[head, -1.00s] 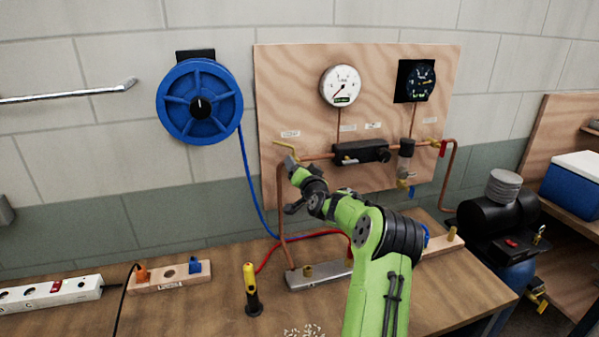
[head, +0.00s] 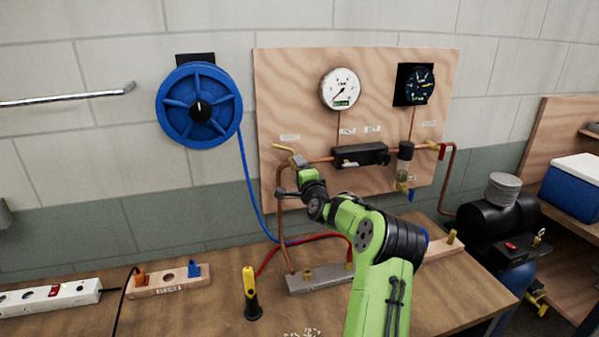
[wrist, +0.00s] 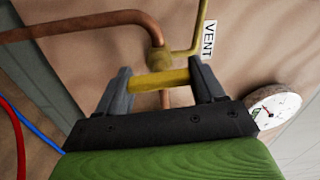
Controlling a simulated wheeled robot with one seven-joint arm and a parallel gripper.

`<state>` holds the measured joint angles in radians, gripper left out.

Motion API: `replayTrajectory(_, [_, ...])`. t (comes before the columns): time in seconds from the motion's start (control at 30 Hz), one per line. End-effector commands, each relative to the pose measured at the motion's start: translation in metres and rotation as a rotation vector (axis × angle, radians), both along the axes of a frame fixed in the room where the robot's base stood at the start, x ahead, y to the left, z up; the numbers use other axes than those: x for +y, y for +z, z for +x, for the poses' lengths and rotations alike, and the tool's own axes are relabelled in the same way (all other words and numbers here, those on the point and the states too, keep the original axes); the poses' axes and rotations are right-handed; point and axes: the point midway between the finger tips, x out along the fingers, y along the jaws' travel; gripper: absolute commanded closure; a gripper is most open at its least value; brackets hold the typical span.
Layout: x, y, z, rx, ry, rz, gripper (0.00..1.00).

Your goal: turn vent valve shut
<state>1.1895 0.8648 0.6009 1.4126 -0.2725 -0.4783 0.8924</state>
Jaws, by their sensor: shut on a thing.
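The vent valve sits on the copper pipe at the left of the plywood board, by the VENT label (wrist: 209,40). In the wrist view its brass body (wrist: 158,60) shows just beyond my fingers, with a thin brass tube rising from it. Its yellow handle (wrist: 160,80) spans the gap between the two grey fingers of my gripper (wrist: 160,84), which are shut on it. In the head view my gripper (head: 297,161) is at the pipe corner, just below the brass tube (head: 283,148); the handle is too small to make out there.
A white gauge (head: 341,89) and a dark gauge (head: 421,84) are on the plywood board (head: 290,75). A black regulator block (head: 360,155) is right of my gripper. A blue hose reel (head: 199,105) hangs at left. A yellow-black tool (head: 251,292) stands on the bench.

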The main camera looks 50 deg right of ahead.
Motion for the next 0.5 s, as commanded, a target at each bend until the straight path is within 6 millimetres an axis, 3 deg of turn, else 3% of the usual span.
replayTrajectory(0.5, [-0.0009,-0.0006,-0.0007,-0.053,-0.002,0.095,0.62])
